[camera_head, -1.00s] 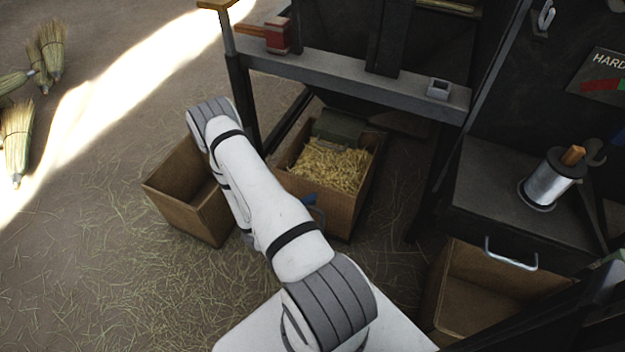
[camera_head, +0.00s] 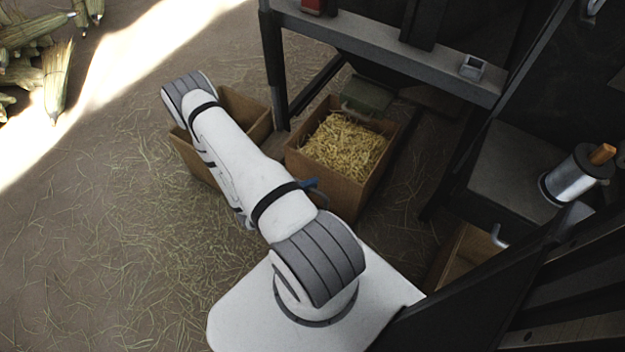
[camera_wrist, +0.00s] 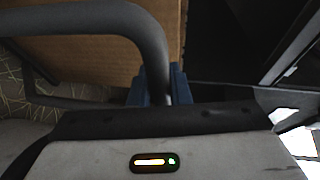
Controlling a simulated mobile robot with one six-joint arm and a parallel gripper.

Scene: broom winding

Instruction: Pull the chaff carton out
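The chaff carton (camera_head: 372,191) is an open brown box filled with pale straw. It stands on the floor in front of the dark bench frame, with its back part below a grey-green chute (camera_head: 367,96). My arm reaches down to the carton's front left side. My gripper (camera_wrist: 157,88) has blue fingers closed around the dark curved handle (camera_wrist: 75,19), with the brown carton wall behind it in the wrist view. In the head view only a bit of blue at my gripper (camera_head: 313,187) shows beside my arm.
An empty brown box (camera_head: 250,108) stands to the left, partly behind my arm. The bench leg (camera_head: 274,70) stands behind the gap between the boxes. Another box (camera_head: 460,255) sits at lower right, under a dark cabinet (camera_head: 510,172). Straw-strewn floor at left is open.

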